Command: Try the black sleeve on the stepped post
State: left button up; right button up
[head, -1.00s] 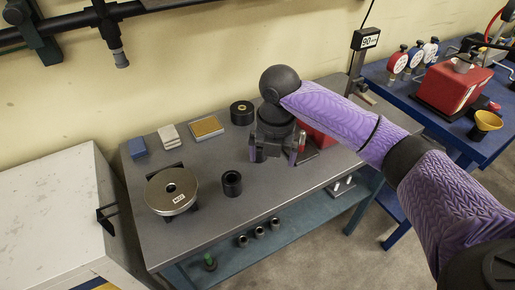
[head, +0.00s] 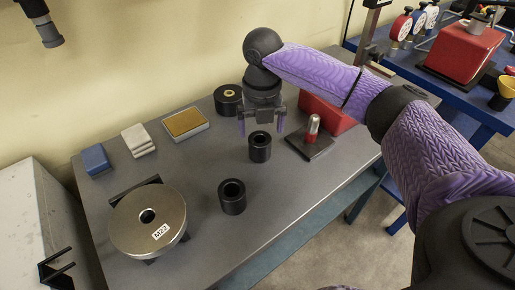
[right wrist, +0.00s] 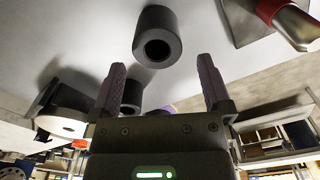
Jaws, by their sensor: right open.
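Two black sleeves stand upright on the grey bench. The farther sleeve (head: 260,148) is just in front of my right gripper (head: 261,126); the nearer one (head: 232,197) is to its lower left. In the right wrist view, one sleeve (right wrist: 157,36) shows beyond and between the spread fingertips (right wrist: 161,64), apart from them. The other sleeve (right wrist: 131,94) is partly behind a finger. My right gripper is open and empty. The stepped post (head: 313,128), red with a silver tip, stands on a dark square base right of the farther sleeve, nothing on it.
A round metal disc marked M22 (head: 148,220) sits at the left. A black cylinder with a brass centre (head: 228,99) stands behind my gripper. A red box (head: 328,113) is behind the post. Blue, pale and yellow-topped blocks (head: 186,123) line the back.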

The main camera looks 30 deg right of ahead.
aim_at(260, 145)
notch_tip(260, 145, down, 6)
jog(key=shift+w+a+f+b, duration=0.1)
jog(key=shift+f+b, duration=0.15)
jog(key=shift+b, duration=0.9)
jog(key=c, duration=1.1)
grip_shut()
pick_arm(q)
jog(key=f, duration=0.2)
jog(key=shift+s+a+f, duration=0.3)
jog(key=shift+a, duration=0.05)
pick_arm(e)
jog(key=shift+r, duration=0.1)
